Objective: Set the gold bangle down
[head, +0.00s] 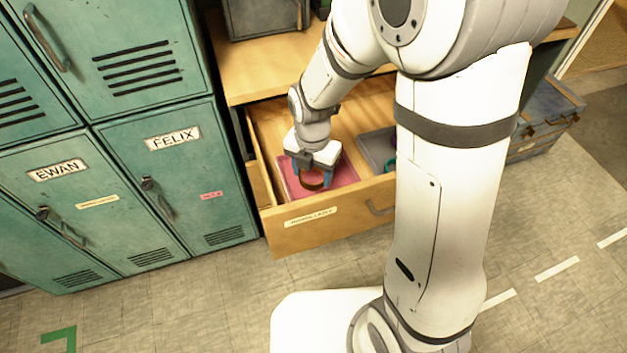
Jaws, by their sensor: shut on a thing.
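My gripper (311,179) reaches down into an open wooden drawer (330,230). Its blue-tipped fingers are shut on a brownish-gold ring, the gold bangle (312,183). The bangle is over a pink-red tray or mat (345,176) at the drawer's left. I cannot tell whether the bangle touches the pink surface. The wrist hides part of the pink surface and the drawer behind it.
A grey tray (372,146) with a green ring-like thing (389,167) lies right of the pink one, partly behind my arm. Green lockers (170,190) stand close on the left. A grey chest (550,110) stands at right. The drawer's walls surround my gripper.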

